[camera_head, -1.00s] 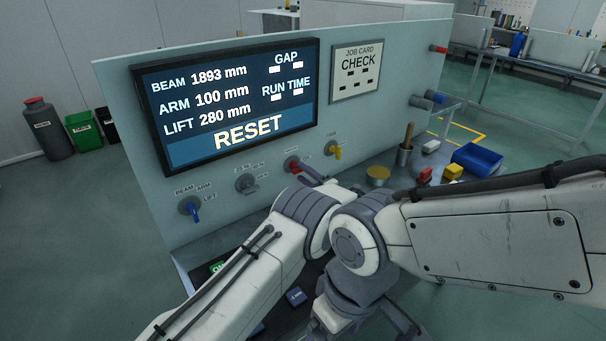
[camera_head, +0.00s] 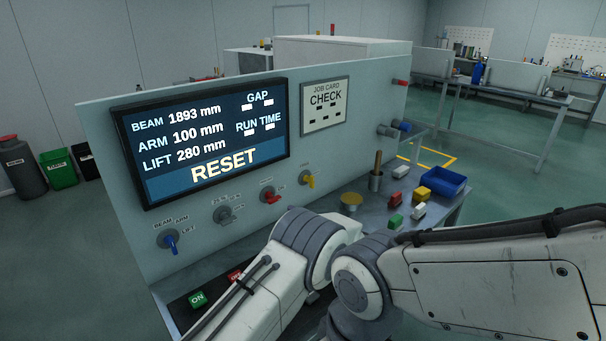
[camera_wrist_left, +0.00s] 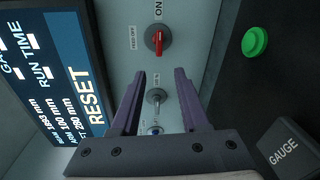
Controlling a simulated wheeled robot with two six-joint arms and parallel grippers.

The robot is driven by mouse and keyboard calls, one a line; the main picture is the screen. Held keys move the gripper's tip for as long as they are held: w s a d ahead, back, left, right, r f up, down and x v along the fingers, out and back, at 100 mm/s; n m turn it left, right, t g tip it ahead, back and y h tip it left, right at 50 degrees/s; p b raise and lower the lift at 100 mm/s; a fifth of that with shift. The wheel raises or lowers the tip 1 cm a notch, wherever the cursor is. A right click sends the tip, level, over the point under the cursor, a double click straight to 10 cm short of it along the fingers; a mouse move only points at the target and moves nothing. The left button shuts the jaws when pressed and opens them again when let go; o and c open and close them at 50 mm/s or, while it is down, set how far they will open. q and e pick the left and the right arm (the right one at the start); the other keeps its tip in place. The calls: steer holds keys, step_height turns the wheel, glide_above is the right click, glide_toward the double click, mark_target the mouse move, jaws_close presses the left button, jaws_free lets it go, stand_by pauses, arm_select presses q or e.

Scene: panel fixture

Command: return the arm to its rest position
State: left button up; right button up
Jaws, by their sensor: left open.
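In the head view my arm's white links and grey joint (camera_head: 345,265) cross the lower right, in front of the panel (camera_head: 350,150). No gripper fingers can be made out there. In the left wrist view my left gripper (camera_wrist_left: 158,76) is open, with nothing between its purple fingers. It points at the panel face. A red knob (camera_wrist_left: 158,40) shows beyond the fingertips, and a metal switch (camera_wrist_left: 156,96) shows between the fingers in the picture. I cannot tell how far the tips are from the panel. My right gripper is in neither view.
The screen (camera_head: 215,140) reads RESET, beside a job card (camera_head: 325,105) reading CHECK. Switches line the panel below. A green ON button (camera_head: 197,299) lies on the ledge.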

arm_select(q)
steer(key=s+a+r+n+g+h+p, duration=0.15)
steer(key=s+r+n+g, duration=0.25)
steer(key=s+n, duration=0.45)
steer(key=s+a+r+n+g+h+b, duration=0.1)
steer(key=s+a+r+n+g+h, duration=0.25)
steer(key=s+n, duration=0.55)
steer(key=s+d+r+n+g+h+p, duration=0.1)
steer(key=s+n+g+h, duration=0.3)
steer(key=s+n, duration=1.5)
steer(key=s+h, duration=0.3)
steer(key=s, duration=0.5)
steer(key=shift+d+r+g+h+p, duration=0.15)
steer(key=shift+r+g+h+p, duration=0.15)
steer(key=shift+g+h, duration=0.1)
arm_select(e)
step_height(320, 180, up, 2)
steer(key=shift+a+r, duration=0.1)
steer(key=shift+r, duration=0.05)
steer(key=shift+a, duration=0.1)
